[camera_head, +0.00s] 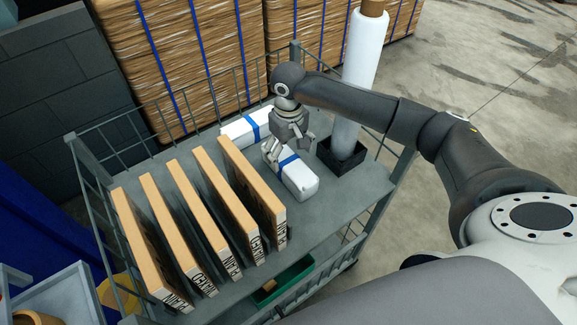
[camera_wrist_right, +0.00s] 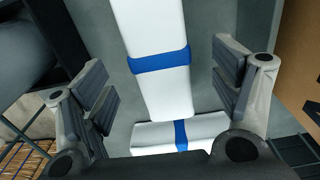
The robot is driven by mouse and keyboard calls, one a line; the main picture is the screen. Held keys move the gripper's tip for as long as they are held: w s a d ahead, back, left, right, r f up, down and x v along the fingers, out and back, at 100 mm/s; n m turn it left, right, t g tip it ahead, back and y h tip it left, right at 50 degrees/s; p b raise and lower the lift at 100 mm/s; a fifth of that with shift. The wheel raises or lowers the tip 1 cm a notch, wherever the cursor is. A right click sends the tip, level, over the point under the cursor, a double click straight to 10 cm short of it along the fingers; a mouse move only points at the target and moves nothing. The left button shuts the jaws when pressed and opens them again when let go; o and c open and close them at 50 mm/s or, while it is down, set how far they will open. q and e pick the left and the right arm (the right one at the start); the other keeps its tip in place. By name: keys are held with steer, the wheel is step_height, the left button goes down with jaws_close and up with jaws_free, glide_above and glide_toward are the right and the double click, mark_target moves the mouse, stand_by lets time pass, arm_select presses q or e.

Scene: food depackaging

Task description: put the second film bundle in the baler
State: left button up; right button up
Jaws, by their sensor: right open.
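Two white film bundles, each with a blue band, lie on the grey cart shelf (camera_head: 325,215). The nearer bundle (camera_head: 299,180) lies under my right gripper (camera_head: 287,153); the farther bundle (camera_head: 240,131) lies behind it by the cart's back rail. In the right wrist view the nearer bundle (camera_wrist_right: 155,35) runs lengthwise between the spread fingers of my right gripper (camera_wrist_right: 165,90), with a gap on both sides. The farther bundle (camera_wrist_right: 153,134) lies crosswise below it there, partly hidden by the gripper body. My left gripper is not in view. I cannot identify the baler with certainty.
Several flat cardboard pieces (camera_head: 190,228) stand upright on the shelf left of the bundles. A white film roll (camera_head: 363,55) stands in a black holder (camera_head: 341,158) at the right. Wire rails (camera_head: 205,95) edge the cart. Strapped brown bales (camera_head: 185,55) stand behind it.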

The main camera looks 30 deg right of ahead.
mark_target(289, 160)
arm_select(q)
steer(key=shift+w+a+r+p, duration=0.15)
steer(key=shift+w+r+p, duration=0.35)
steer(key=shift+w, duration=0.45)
arm_select(e)
steer(key=shift+f, duration=2.3)
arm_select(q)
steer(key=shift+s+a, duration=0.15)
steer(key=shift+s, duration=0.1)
arm_select(e)
steer(key=c, duration=1.3)
